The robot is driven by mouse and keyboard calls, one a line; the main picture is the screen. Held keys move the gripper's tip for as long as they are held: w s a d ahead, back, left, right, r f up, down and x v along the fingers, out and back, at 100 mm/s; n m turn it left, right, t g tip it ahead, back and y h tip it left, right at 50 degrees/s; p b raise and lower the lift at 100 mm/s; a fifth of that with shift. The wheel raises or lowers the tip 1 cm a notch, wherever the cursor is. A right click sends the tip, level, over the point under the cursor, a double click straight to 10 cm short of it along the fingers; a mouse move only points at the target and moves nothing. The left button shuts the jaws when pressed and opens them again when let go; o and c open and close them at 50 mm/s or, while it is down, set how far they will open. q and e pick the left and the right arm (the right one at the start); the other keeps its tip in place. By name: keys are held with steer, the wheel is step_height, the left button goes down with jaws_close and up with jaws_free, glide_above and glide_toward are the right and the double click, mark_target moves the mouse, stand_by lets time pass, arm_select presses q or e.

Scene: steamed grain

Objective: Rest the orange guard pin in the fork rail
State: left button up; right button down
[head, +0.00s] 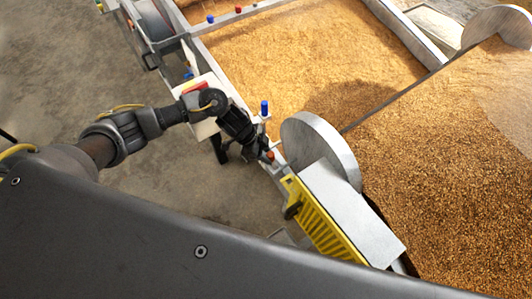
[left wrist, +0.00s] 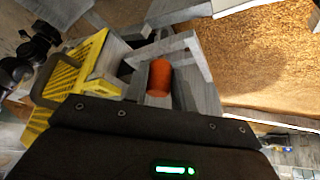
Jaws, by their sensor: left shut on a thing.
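The orange guard pin (left wrist: 160,77) shows in the left wrist view as a short orange cylinder just beyond the dark body of my left gripper. In the head view a small orange end (head: 270,155) shows at the tip of my left gripper (head: 262,151). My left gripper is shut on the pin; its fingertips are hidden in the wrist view. A grey metal frame (left wrist: 193,42), which may be the fork rail, stands around and behind the pin. I cannot tell whether the pin touches it. My right gripper is not in view.
A yellow slotted guard (head: 325,222) with a dark handle stands beside a grey housing (head: 350,212) and a round metal disc (head: 318,148). A blue peg (head: 264,108) stands close to my gripper. Grain beds (head: 300,55) lie beyond; open floor (head: 50,70) is at left.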

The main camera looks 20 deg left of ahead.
arm_select(q)
steer(key=o, duration=1.1)
steer(key=shift+c, duration=0.2)
steer(key=v, duration=1)
steer(key=shift+a+r, duration=0.2)
steer(key=shift+r, duration=0.2)
